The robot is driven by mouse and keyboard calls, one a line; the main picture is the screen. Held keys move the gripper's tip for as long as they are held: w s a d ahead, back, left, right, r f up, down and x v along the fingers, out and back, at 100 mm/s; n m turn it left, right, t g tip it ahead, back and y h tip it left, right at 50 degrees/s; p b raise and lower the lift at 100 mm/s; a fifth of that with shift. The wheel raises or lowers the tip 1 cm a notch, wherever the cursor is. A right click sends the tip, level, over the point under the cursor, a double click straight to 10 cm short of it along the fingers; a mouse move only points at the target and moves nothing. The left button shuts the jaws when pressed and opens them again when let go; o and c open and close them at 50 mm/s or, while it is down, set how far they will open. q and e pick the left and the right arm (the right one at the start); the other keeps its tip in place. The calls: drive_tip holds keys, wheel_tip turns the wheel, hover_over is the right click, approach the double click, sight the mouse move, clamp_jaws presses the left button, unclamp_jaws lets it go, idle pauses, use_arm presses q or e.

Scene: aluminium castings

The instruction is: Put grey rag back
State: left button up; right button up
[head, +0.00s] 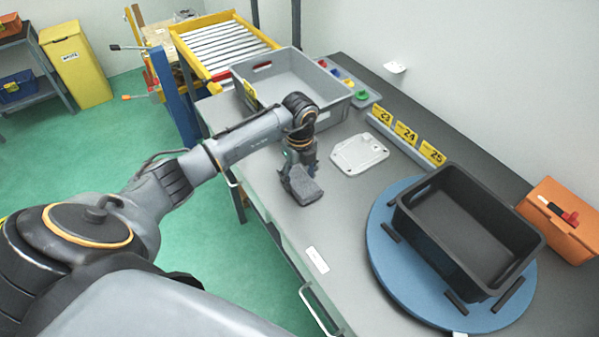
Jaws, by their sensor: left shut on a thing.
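The grey rag (306,190) is a small dark grey bundle near the front edge of the workbench (345,228). My left gripper (296,176) points down over the bench and is shut on the rag. The fingertips are partly hidden by the rag and wrist. I cannot tell whether the rag touches the bench top. My right gripper is not in view.
A grey tote (335,95) stands behind the gripper. A light flat casting (359,154) lies to its right, near number cards (405,132). A black crate (423,244) sits on a blue turntable (385,262), beside an orange box (560,238). Bench right of the rag is clear.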

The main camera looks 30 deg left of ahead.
use_arm(q)
drive_tip(key=shift+f, duration=0.15)
drive_tip(key=shift+f, duration=0.1)
drive_tip(key=shift+f, duration=0.15)
drive_tip(key=o, duration=1)
